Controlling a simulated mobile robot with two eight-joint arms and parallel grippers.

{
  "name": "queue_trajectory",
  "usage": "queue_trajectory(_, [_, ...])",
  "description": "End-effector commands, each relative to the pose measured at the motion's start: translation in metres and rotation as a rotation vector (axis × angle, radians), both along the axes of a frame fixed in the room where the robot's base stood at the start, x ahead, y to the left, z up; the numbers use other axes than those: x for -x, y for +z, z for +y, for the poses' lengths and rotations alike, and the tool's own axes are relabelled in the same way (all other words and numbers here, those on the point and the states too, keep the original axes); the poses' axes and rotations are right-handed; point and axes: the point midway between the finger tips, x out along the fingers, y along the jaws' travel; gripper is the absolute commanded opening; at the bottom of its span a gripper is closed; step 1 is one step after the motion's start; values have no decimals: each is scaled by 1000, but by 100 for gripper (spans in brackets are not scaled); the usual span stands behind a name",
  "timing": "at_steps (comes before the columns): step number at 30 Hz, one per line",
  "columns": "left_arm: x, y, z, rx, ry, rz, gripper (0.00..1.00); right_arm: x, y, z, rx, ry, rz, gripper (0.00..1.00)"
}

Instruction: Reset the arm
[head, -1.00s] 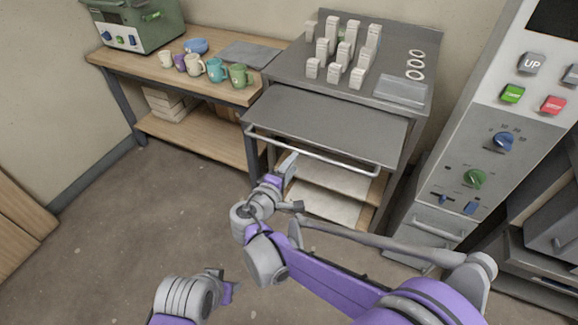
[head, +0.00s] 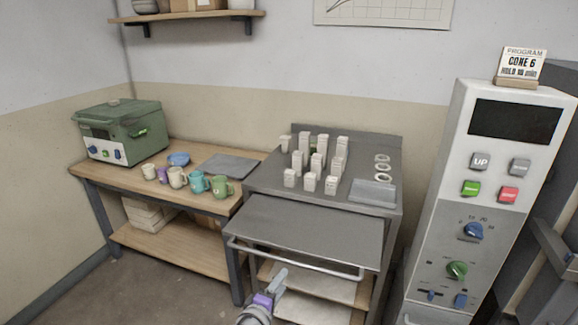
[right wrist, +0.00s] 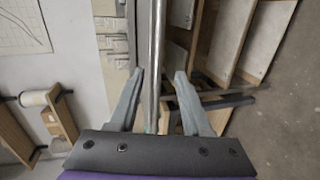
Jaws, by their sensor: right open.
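My right gripper (head: 279,279) shows at the bottom of the head view, just in front of the handle bar (head: 312,265) of the grey pull-out shelf (head: 310,228). It is open and empty. In the right wrist view, its two fingers (right wrist: 160,72) are spread apart and the metal bar runs lengthwise through the gap between them. I cannot tell how close the bar is to the fingers. Most of my right arm is below the head view. My left gripper is out of view.
A grey workstation holds several pale blocks (head: 310,183). The wooden table (head: 145,185) at left carries a green machine (head: 120,132) and several mugs. A tall control panel (head: 480,190) with coloured buttons and knobs stands at right. Floor is free at lower left.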

Motion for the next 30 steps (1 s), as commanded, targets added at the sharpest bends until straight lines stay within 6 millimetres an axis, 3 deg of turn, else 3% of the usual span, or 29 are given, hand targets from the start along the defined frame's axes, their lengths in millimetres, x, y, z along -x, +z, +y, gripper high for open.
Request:
queue_trajectory(4, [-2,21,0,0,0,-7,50,25,16,-79,-153,-129,117,49])
queue_trajectory(6, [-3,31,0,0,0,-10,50,48,21,-117,-256,-204,182,49])
queue_trajectory(9, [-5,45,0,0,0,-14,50,87,24,-161,-414,-308,264,49])
queue_trajectory(13, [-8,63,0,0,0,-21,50,144,26,-200,-636,-436,346,49])
queue_trajectory(16, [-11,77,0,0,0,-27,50,188,28,-216,-815,-526,389,49])
queue_trajectory(21, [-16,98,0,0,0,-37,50,245,29,-220,-1090,-638,422,49])
queue_trajectory(25, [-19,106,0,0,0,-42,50,268,30,-215,-1229,-681,427,49])
queue_trajectory(30, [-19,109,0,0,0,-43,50,277,29,-211,-1296,-697,429,49])
